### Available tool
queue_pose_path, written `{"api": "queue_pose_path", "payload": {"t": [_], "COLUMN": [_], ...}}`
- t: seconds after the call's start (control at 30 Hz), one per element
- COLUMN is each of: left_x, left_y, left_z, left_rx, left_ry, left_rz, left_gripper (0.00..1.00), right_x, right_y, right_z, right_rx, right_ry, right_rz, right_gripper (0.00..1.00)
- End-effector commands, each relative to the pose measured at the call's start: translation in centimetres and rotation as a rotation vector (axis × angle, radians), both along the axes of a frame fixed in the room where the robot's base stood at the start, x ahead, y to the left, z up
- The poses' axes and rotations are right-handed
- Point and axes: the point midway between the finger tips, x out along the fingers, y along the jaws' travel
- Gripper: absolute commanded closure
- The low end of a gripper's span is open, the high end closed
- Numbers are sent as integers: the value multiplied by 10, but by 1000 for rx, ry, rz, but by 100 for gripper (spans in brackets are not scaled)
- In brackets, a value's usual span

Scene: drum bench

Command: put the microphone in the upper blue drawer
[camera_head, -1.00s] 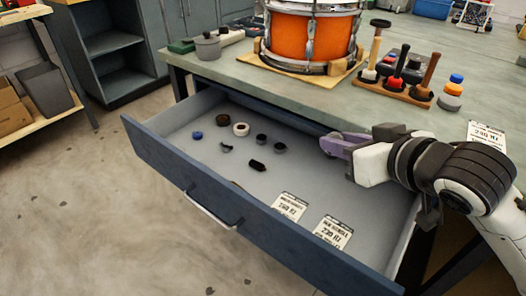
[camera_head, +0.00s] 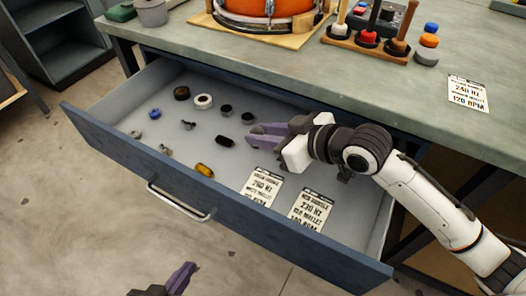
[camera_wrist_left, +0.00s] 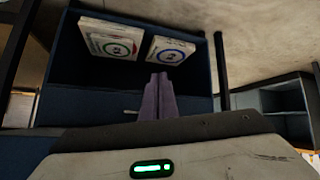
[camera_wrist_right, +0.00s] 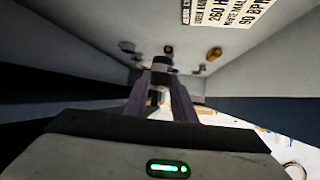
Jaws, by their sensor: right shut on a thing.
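The upper blue drawer (camera_head: 116,148) stands pulled out under the bench top, with small parts lying inside. My right gripper (camera_head: 262,135) is over the drawer's interior, right of a small black part (camera_head: 225,141). In the right wrist view, its purple fingers are shut on a dark, narrow thing (camera_wrist_right: 161,65), apparently the microphone; the fingers hide most of it. The head view does not show it clearly. My left gripper (camera_head: 180,280) is at the bottom edge of the head view, in front of the drawer. In the left wrist view its fingers (camera_wrist_left: 158,98) are together and empty.
The drawer holds dark knobs, a white ring (camera_head: 203,101), a yellow part (camera_head: 204,170) and two printed cards (camera_head: 263,186). An orange drum (camera_head: 268,6) and a mallet rack (camera_head: 367,42) stand on the bench. The left wrist view shows a blue compartment with flat boxes (camera_wrist_left: 168,50).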

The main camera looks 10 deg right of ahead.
Motion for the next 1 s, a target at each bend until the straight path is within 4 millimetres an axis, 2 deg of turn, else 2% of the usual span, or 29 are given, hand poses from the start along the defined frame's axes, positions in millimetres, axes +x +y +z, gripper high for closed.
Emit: {"api": "queue_pose_path", "payload": {"t": [0.13,0.3,0.4,0.77,0.8,0.9,1.0], "left_x": [0,0,1,-3,-3,-3,-3], "left_y": [-1,-2,-3,-4,-4,-4,-4], "left_z": [-4,-11,-8,-7,-7,-8,-8], "left_rx": [-5,-18,-27,-28,-28,-28,-27], "left_ry": [1,-5,-12,-5,-5,-4,-4], "left_rz": [3,11,14,14,14,14,13], "left_gripper": [100,100,100,100,100,100,100], "right_x": [0,0,0,0,0,0,0], "right_y": [0,0,0,0,0,0,0], "right_z": [-12,-42,-52,-54,-55,-55,-55], "right_rx": [0,0,0,0,0,0,0], "right_ry": [0,2,0,-1,-1,-1,-1], "right_rz": [0,-2,-1,-1,-1,-1,-1], "right_gripper": [98,98,98,98,75,58,57]}}
